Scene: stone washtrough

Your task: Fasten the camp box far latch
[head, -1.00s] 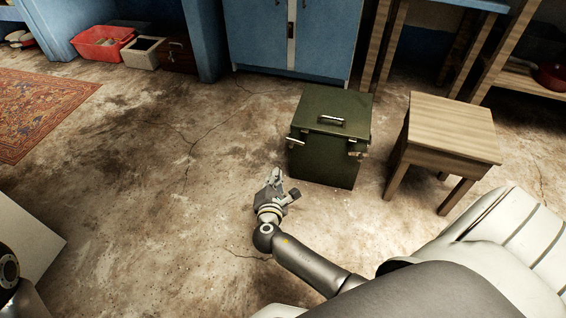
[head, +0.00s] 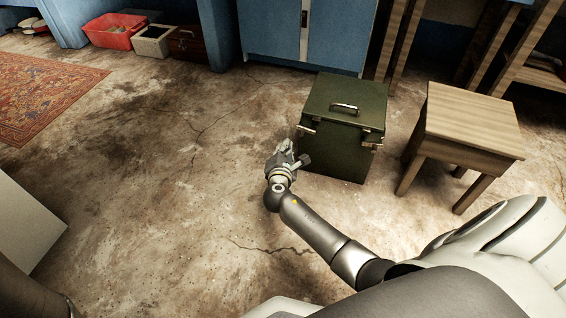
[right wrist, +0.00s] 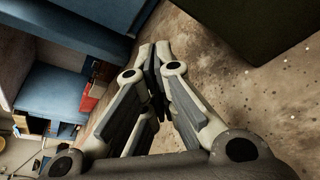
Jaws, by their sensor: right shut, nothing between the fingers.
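The dark green camp box (head: 342,158) stands upright on the floor with its lid (head: 347,93) down and a metal handle (head: 344,107) on top. One pale metal latch (head: 306,129) sticks out at its left upper edge. Another latch (head: 371,146) shows at the right upper edge. Whether either is fastened is too small to tell. My right gripper (head: 287,146) is shut and empty, just left of the box and a little below the left latch, seemingly apart from it. In the right wrist view the shut fingertips (right wrist: 154,48) show beside the dark box side (right wrist: 240,22). My left gripper is out of view.
A wooden stool (head: 470,118) stands close to the box's right. A blue cabinet (head: 335,35) is behind it. A red bin (head: 113,30) and a pale crate (head: 152,41) sit at the back left. The floor left of the box is open.

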